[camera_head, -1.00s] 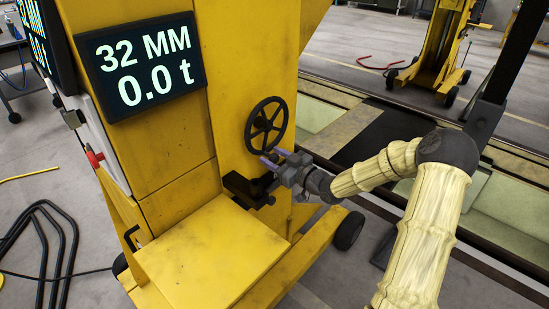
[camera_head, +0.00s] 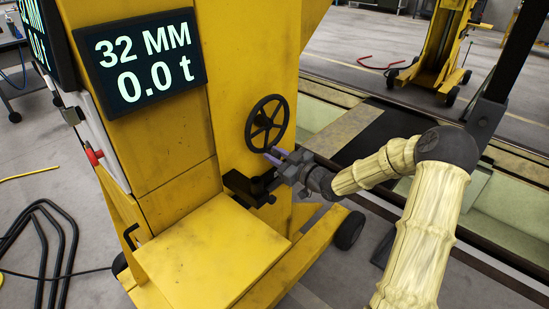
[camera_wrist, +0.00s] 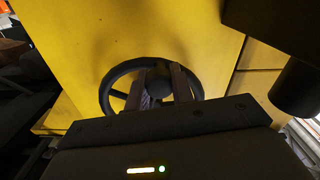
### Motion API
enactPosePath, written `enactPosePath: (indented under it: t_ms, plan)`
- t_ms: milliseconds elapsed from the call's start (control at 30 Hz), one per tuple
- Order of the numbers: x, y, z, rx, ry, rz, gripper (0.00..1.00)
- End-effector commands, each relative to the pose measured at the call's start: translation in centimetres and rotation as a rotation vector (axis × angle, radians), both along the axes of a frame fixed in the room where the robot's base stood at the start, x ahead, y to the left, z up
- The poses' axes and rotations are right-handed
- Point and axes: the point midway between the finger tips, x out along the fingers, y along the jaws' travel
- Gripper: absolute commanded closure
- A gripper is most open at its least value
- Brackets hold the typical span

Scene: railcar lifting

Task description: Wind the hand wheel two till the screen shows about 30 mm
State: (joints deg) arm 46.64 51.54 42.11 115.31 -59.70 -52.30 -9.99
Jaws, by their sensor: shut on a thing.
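The black spoked hand wheel (camera_head: 267,124) is mounted on the side of the yellow jack. My gripper (camera_head: 274,155) is at the lower rim of the wheel, its fingers shut on the wheel's grip. In the wrist view the hand wheel (camera_wrist: 106,92) lies ahead, with the gripper fingers (camera_wrist: 160,84) close around a dark round part of it. The fingers hide part of the rim. The screen (camera_head: 140,62) on the jack reads 32 MM and 0.0 t.
A flat yellow ledge (camera_head: 208,250) stands below the screen. Black cables (camera_head: 45,250) lie on the floor at left. Another yellow jack (camera_head: 440,50) stands across the rail pit.

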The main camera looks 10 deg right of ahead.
Motion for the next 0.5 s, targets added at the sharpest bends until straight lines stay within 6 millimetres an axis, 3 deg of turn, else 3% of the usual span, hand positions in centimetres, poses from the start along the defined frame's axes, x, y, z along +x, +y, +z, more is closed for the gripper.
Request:
enactPosePath:
  t_ms: [500]
  plan:
    - [2.0, -2.8, -0.5, -0.323, -0.235, -0.004, 1.0]
